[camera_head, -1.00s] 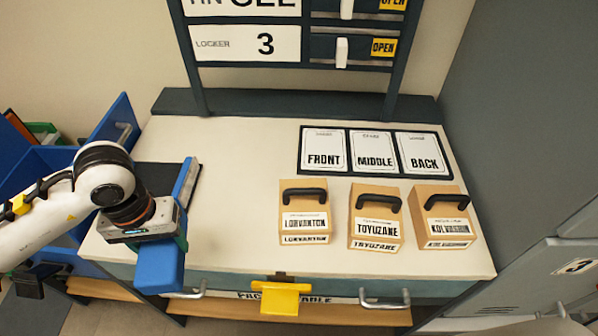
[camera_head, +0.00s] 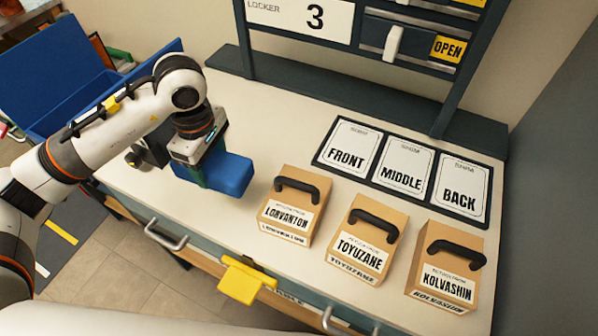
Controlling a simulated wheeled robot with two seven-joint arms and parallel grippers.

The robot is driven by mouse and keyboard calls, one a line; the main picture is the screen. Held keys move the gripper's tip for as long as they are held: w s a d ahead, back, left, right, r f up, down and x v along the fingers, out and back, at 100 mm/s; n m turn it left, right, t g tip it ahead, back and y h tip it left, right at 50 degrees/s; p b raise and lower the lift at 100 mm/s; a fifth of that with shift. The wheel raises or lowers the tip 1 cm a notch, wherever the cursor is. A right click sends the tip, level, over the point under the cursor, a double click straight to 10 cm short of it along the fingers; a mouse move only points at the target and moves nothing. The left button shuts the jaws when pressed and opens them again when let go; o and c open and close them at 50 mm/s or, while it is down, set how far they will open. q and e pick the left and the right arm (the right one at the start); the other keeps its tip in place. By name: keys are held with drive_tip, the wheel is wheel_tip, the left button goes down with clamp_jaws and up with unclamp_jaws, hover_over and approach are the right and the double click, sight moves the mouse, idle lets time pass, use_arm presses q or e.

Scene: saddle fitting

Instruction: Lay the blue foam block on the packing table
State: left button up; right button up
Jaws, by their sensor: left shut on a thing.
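The blue foam block (camera_head: 228,173) is in the grip of my left gripper (camera_head: 203,170), which points down at the left part of the packing table (camera_head: 262,115). The block is over the white tabletop, left of the box labelled LORVANTON. I cannot tell whether its underside touches the table. The gripper's fingers partly cover the block's left end. My right gripper is not in view.
Three handled boxes, LORVANTON (camera_head: 290,208), TOYUZANE (camera_head: 362,240) and KOLVASHIN (camera_head: 446,272), stand along the table front. A board (camera_head: 376,178) marked FRONT, MIDDLE, BACK lies behind them. A blue bin (camera_head: 75,85) is at left. The back-left tabletop is clear.

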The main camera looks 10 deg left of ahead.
use_arm(q)
drive_tip(key=n, duration=0.1)
drive_tip(key=w+n, duration=0.1)
drive_tip(key=n, duration=0.2)
drive_tip(key=shift+w+a+f+b, duration=0.3)
drive_tip(key=shift+a+f+b, duration=0.1)
drive_tip(key=n, duration=0.1)
drive_tip(key=w+n, duration=0.1)
drive_tip(key=n, duration=0.1)
drive_tip(key=n+b, duration=0.1)
drive_tip(key=shift+w+a+f+n, duration=0.15)
drive_tip(key=shift+a+f+n, duration=0.05)
drive_tip(key=shift+a+n, duration=0.1)
drive_tip(key=n, duration=0.2)
drive_tip(key=w+n, duration=0.1)
drive_tip(key=n, duration=0.1)
drive_tip(key=shift+a+f+b, duration=0.25)
drive_tip(key=shift+a+b, duration=0.05)
drive_tip(key=shift+a, duration=0.1)
drive_tip(key=f+n, duration=0.1)
drive_tip(key=f, duration=0.2)
drive_tip(key=f+n, duration=0.2)
drive_tip(key=f, duration=0.1)
drive_tip(key=w+f+n, duration=0.1)
drive_tip(key=f, duration=0.3)
drive_tip(key=shift+a+f, duration=0.1)
drive_tip(key=shift+a, duration=0.3)
drive_tip(key=shift+w, duration=0.1)
drive_tip(key=shift+f, duration=0.1)
